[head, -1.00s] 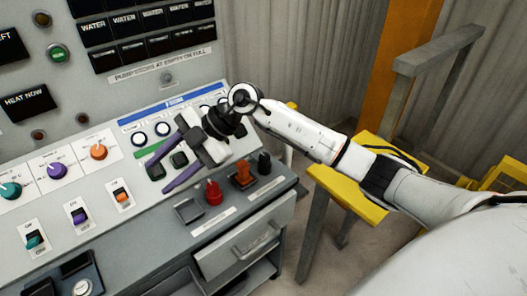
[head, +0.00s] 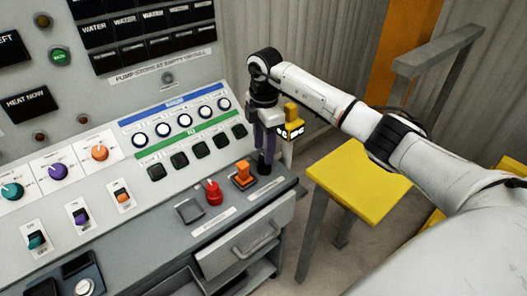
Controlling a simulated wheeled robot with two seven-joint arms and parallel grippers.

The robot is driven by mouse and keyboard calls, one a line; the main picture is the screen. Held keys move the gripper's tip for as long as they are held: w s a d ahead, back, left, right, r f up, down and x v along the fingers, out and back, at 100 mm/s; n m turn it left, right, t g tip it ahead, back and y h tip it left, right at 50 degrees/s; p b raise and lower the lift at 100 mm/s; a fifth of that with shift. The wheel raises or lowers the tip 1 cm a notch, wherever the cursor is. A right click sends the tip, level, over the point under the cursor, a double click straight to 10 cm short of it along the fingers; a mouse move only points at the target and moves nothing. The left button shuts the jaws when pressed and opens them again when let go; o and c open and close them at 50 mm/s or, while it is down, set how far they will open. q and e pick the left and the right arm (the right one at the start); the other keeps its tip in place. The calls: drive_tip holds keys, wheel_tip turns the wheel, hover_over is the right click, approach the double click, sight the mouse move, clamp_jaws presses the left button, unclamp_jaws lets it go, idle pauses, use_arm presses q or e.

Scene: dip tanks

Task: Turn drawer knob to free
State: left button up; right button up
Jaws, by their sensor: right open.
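A small black knob (head: 264,168) stands at the right end of the console ledge, above the drawer (head: 247,240) with its bar handle. My right gripper (head: 266,155) points straight down over this knob, its purple fingers open and coming down around or just beside it. The fingers hide most of the knob, so I cannot tell whether they touch it or which way it is turned. My left gripper is not in view.
A yellow-topped stand (head: 358,185) is at the right. Rows of buttons cover the sloped panel.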

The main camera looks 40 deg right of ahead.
sight(260, 160)
drive_tip(key=shift+f, duration=1.2)
drive_tip(key=c, duration=1)
drive_tip(key=shift+c, duration=0.2)
